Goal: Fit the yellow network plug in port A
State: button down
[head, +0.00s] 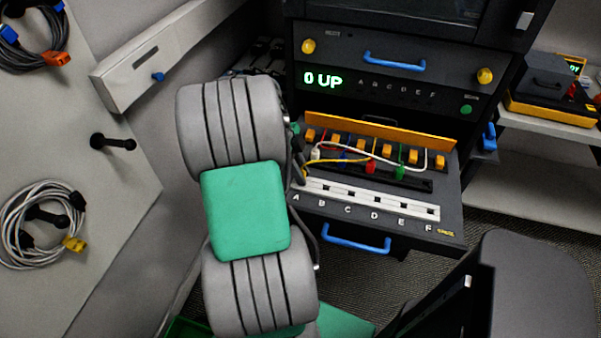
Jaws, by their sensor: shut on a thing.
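My gripper (301,176) shows only in part at the left end of the pull-out tray, mostly hidden behind my arm. It is shut at the end of the yellow cable (340,163), on the yellow network plug, of which only a sliver shows (304,171). The white port strip (365,200) lies along the tray front, with letters A to F below it. Port A is at its left end, just below and beside my gripper. I cannot tell whether the plug touches the port.
A red plug (371,167), a green plug (399,172) and a white plug (315,154) lie on the tray behind the strip, with loose cables. An orange bar (380,133) stands behind them. The display (323,78) reads "0 UP". A blue handle (356,237) is below the tray.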

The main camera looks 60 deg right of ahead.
jog(key=shift+f, duration=0.1)
dwell(0.3)
jog(key=c, duration=1.2)
grip_release()
jog(key=shift+o, duration=0.4)
jog(key=o, duration=0.4)
jog(key=shift+r+p, duration=2.4)
jog(key=shift+r, duration=1.1)
